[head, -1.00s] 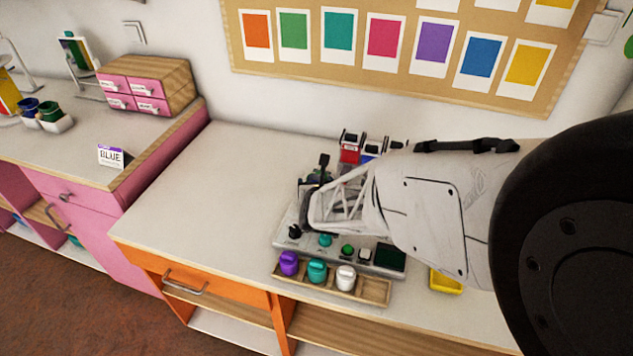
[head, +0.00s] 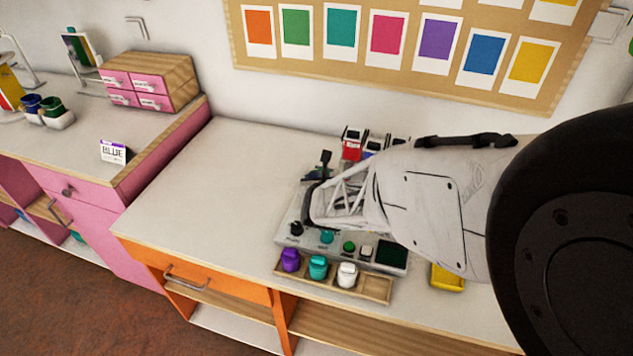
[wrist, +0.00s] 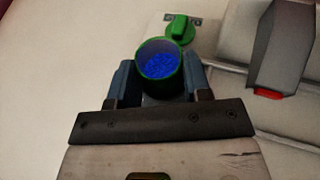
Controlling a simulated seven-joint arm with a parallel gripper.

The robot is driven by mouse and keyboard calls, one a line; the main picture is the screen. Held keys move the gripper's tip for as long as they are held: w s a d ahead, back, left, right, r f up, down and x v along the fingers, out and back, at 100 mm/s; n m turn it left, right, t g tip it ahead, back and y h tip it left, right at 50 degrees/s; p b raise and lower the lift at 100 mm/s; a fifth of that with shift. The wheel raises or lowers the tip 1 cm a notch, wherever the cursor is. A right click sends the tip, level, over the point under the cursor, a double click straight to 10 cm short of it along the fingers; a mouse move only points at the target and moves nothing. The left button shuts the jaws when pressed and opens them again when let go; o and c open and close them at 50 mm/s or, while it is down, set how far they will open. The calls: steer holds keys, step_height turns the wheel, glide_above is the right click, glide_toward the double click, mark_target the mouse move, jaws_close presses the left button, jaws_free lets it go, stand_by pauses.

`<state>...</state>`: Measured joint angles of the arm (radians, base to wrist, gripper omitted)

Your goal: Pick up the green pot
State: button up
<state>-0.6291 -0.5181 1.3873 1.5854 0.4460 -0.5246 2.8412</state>
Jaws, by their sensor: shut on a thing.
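In the wrist view a green pot (wrist: 174,78) filled with blue beads (wrist: 160,66) sits between the two fingers of my gripper (wrist: 160,82). The gripper is shut on the pot, with one finger on each side of it. A green knob (wrist: 180,30) on a pale surface shows just beyond the pot. In the head view my arm hides most of the gripper and the pot, over the grey device on the white counter. Whether the pot touches the surface below cannot be told.
A wooden tray (head: 375,287) with purple (head: 290,260), teal (head: 318,267) and white (head: 347,274) pieces lies at the counter's front edge. A yellow container (head: 447,278) is to its right. Red-fronted and blue-fronted dispensers stand behind. The counter's left part (head: 225,185) is clear.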

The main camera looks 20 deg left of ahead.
mark_target(317, 172)
steer(key=shift+c, duration=0.4)
steer(key=shift+r, duration=0.15)
steer(key=shift+r, duration=1.6)
steer(key=s+d+r, duration=0.1)
steer(key=s+d, duration=0.7)
steer(key=s, duration=0.5)
steer(key=shift+s+d+r, duration=0.25)
steer(key=shift+s, duration=0.05)
